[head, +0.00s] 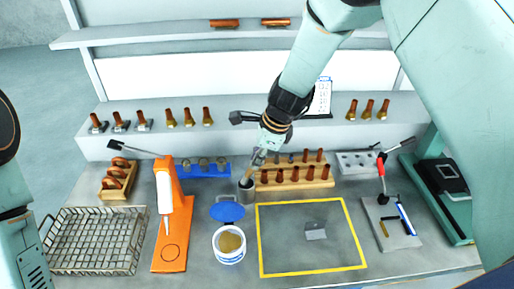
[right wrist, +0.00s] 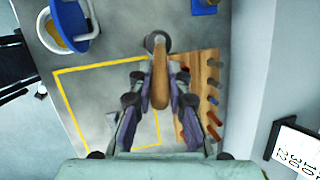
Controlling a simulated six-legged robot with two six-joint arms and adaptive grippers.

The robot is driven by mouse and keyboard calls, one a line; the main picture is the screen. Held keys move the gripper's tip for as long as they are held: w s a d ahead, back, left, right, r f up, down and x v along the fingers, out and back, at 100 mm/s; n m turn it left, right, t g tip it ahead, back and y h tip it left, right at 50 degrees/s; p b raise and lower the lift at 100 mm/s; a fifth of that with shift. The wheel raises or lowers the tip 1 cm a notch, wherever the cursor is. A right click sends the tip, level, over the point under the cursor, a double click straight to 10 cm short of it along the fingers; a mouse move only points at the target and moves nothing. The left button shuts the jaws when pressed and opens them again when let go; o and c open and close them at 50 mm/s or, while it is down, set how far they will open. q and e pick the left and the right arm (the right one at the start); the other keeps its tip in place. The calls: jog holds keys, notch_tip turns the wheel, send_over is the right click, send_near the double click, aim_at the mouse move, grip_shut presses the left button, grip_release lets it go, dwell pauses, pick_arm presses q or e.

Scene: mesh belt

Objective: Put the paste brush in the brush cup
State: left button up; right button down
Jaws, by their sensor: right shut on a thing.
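My right gripper (head: 262,153) points down over the bench and is shut on the paste brush (head: 251,172). In the right wrist view, the brush's wooden handle (right wrist: 160,80) lies between the fingers of the gripper (right wrist: 160,72). The brush cup (head: 246,194) is a small grey cylinder behind the blue lid. The brush's lower end meets the cup's mouth; whether it is inside or just above is hard to tell. The cup's round rim (right wrist: 148,39) shows around the brush's far end in the right wrist view. My left gripper is out of view.
A paste tub (head: 229,257) with a blue lid (head: 228,212) stands just in front of the cup. A wooden rack (head: 295,184) of stamps stands close on the right. An orange stand (head: 172,255) and wire basket (head: 95,240) are left. The yellow-framed area (head: 290,235) is mostly clear.

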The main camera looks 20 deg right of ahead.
jog(key=shift+f, duration=0.9)
jog(key=shift+w+f, duration=0.25)
jog(key=shift+f, duration=0.5)
jog(key=shift+s+r, duration=0.1)
jog(key=shift+s, duration=0.1)
jog(key=c, duration=1.7)
grip_release()
jog(key=shift+c, duration=0.2)
jog(key=o, duration=0.5)
jog(key=shift+w, duration=0.2)
jog(key=shift+o, duration=0.2)
jog(key=shift+s, duration=0.25)
jog(key=shift+w, duration=0.1)
